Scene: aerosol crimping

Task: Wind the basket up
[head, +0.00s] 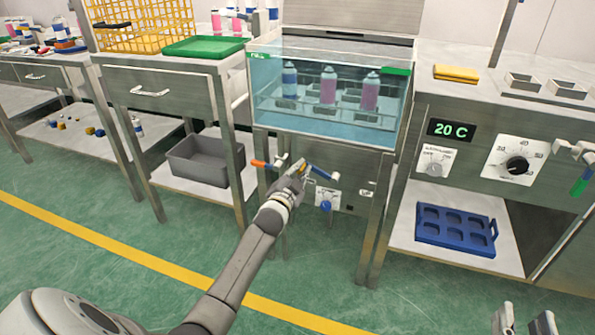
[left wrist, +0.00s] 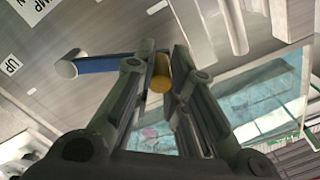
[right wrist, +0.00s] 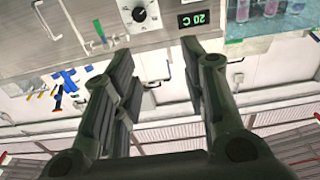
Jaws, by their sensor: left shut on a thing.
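A glass-walled water tank (head: 262,85) stands in the middle of the head view, with pink and blue cans (head: 328,86) in a wire basket (head: 350,113) inside; their lower parts look under water. My left gripper (head: 302,170) is at the tank's front, below the glass. In the left wrist view its fingers are shut on a small yellow grip (left wrist: 161,72). A blue lever handle (left wrist: 96,65) sits just beside the fingers; it also shows in the head view (head: 326,175). My right gripper (head: 525,324) is low at the right, open and empty, away from the tank.
An orange-tipped handle (head: 259,164) is left of my left gripper. A small dial panel (head: 328,199) is below it. A right bench holds a temperature display (head: 455,129) and a blue tray (head: 456,230). A grey bin (head: 198,159) is on the left shelf. The floor ahead is clear.

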